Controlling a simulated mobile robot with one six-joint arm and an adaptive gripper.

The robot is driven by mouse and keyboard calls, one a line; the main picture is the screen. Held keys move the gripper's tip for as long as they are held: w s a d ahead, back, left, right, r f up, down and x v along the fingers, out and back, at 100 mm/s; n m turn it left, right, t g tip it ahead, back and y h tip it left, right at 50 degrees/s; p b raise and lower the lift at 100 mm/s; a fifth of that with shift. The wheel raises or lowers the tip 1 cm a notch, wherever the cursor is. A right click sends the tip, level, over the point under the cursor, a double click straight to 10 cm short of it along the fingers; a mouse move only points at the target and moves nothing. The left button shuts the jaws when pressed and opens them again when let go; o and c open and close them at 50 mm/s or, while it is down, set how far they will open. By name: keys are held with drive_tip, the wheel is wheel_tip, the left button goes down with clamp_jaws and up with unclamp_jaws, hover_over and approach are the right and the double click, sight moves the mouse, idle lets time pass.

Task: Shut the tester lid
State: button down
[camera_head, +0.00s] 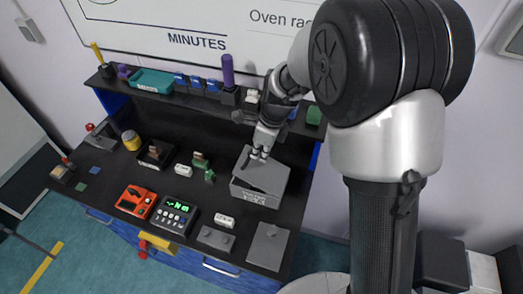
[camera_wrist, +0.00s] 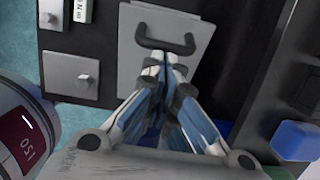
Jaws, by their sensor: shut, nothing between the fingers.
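The tester (camera_head: 258,197) is a grey box at the right end of the bench. In the wrist view, a flat grey panel that looks like the lid (camera_wrist: 134,70) carries a dark handle (camera_wrist: 165,45). My gripper (camera_head: 258,156) is above the back part of the tester, pointing down. Its fingers (camera_wrist: 165,68) are together and empty, near the handle. I cannot tell whether the fingertips touch the lid.
Left of the tester stand a white labelled block (camera_head: 224,221), a meter with green digits (camera_head: 173,215) and an orange device (camera_head: 136,201). A grey plate (camera_head: 265,255) lies in front of it. A shelf behind holds a teal tray (camera_head: 152,81) and blue items.

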sight(245, 158)
drive_tip(key=a+h+p, duration=0.1)
drive_tip(key=p, duration=0.1)
drive_tip(key=shift+w+a+p, duration=0.1)
drive_tip(key=shift+w+p, duration=0.05)
drive_tip(key=shift+p, duration=0.2)
drive_tip(key=shift+g+h, duration=0.4)
drive_tip(key=shift+h, duration=0.3)
drive_tip(key=a+f, duration=0.1)
drive_tip(key=w+a+f+b, duration=0.1)
drive_tip(key=f, duration=0.1)
drive_tip(key=a+f, duration=0.1)
drive_tip(key=shift+w+a+f, duration=0.2)
drive_tip(key=shift+a+f, duration=0.05)
drive_tip(key=shift+f, duration=0.15)
drive_tip(key=shift+r, duration=0.15)
